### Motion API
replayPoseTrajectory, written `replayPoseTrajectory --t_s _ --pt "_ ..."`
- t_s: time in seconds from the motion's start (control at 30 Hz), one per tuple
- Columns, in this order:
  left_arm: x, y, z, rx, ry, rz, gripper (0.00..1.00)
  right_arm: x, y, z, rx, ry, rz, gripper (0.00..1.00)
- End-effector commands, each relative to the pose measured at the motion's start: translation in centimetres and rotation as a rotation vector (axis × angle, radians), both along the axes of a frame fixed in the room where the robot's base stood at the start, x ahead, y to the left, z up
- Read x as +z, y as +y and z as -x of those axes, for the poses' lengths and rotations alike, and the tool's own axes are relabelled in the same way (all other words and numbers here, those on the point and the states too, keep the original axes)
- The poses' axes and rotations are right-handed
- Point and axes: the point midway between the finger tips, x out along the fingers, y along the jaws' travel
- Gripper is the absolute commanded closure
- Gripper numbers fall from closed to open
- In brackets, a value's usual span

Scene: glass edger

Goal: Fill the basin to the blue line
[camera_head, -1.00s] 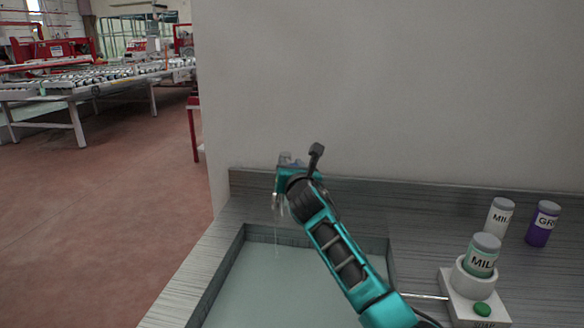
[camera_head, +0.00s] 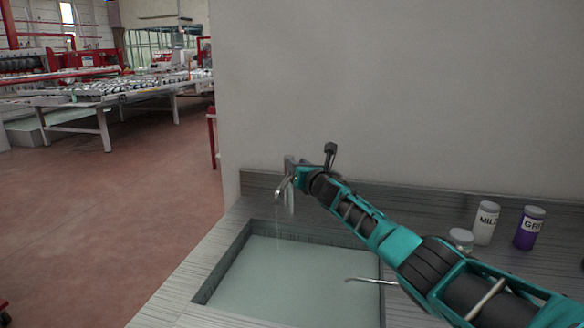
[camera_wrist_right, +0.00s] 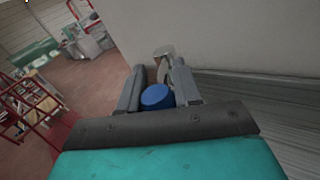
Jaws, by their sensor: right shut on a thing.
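The basin (camera_head: 236,243) is sunk in the counter and holds pale, greenish water below its rim. No blue line can be made out on its walls. The metal tap (camera_head: 284,184) stands at its back left corner, with a thin, faint stream falling from the spout. My right gripper (camera_head: 299,177) is at the tap; its fingers are small and partly hidden in the head view. In the right wrist view, the right gripper (camera_wrist_right: 157,88) is shut on a blue knob (camera_wrist_right: 157,97), with the metal spout beyond. My left gripper is not in view.
A white-labelled bottle (camera_head: 486,224) and a purple bottle (camera_head: 529,228) stand at the counter's back right. A thin metal spout (camera_head: 370,281) reaches over the basin's right edge. A wall rises behind the counter; open floor lies left.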

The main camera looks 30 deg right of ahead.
Motion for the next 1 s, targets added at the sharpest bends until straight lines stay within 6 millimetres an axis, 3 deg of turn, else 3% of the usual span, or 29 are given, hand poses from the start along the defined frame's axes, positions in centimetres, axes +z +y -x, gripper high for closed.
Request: replayPoseTrajectory --t_s 0.2,0.63,0.67,0.9,1.0 --pt "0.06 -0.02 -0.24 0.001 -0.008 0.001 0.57 -0.29 -1.47 0.16 0.094 0.005 0.001 1.0" --pt "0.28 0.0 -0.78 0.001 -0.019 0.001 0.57 -0.29 -1.75 0.24 0.119 0.01 -0.002 1.0" --pt "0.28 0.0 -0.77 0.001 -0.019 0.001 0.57 -0.29 -1.75 0.24 0.119 0.01 -0.002 0.65" --pt "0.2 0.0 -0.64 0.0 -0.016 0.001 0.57 -0.24 -1.54 0.2 0.123 0.008 -0.001 0.42" --pt "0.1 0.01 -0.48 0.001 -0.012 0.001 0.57 -0.19 -1.44 0.19 0.125 0.007 -0.001 0.41"
